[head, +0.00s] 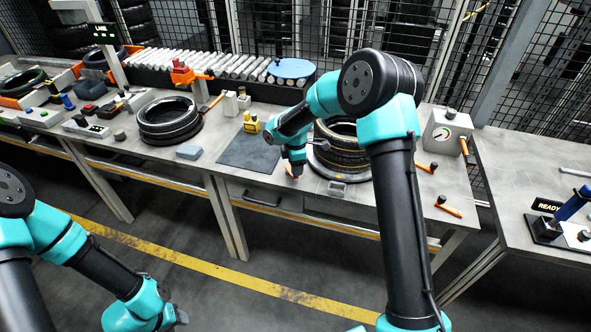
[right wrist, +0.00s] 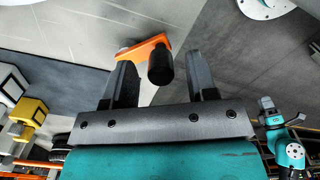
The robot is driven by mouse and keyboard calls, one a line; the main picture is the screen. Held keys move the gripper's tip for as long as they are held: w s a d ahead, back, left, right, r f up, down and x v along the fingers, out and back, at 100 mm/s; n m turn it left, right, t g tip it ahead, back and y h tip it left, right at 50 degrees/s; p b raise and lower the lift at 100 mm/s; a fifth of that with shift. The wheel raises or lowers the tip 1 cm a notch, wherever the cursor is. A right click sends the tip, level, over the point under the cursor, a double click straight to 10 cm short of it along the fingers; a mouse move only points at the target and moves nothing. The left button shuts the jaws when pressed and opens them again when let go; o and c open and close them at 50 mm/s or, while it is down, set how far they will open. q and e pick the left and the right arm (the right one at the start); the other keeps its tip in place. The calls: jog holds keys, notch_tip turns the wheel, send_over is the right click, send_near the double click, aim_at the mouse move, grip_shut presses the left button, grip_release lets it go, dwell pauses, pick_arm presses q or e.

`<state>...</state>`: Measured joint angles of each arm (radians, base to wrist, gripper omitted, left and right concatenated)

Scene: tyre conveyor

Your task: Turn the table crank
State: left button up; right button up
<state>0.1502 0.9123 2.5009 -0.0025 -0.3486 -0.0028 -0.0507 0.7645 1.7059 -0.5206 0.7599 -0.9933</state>
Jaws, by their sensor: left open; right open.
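The crank has an orange arm (right wrist: 140,46) and a black knob (right wrist: 161,66). In the right wrist view the knob shows between the two spread fingers of my right gripper (right wrist: 160,60); I cannot tell whether they touch it. In the head view my right gripper (head: 293,165) is low over the front of the middle table, with a bit of the orange crank (head: 289,171) showing beside it. The rest of the crank is hidden there. My left gripper (head: 178,317) is open and empty at the bottom, over the floor and away from the tables.
Stacked tyres (head: 341,155) stand just right of my right gripper, partly behind my arm. A dark mat (head: 249,150) lies to its left, with another tyre stack (head: 169,118) beyond. A gauge box (head: 447,130) stands at the right. The floor in front is clear.

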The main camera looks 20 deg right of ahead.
notch_tip(320, 180, up, 15)
dwell(0.4)
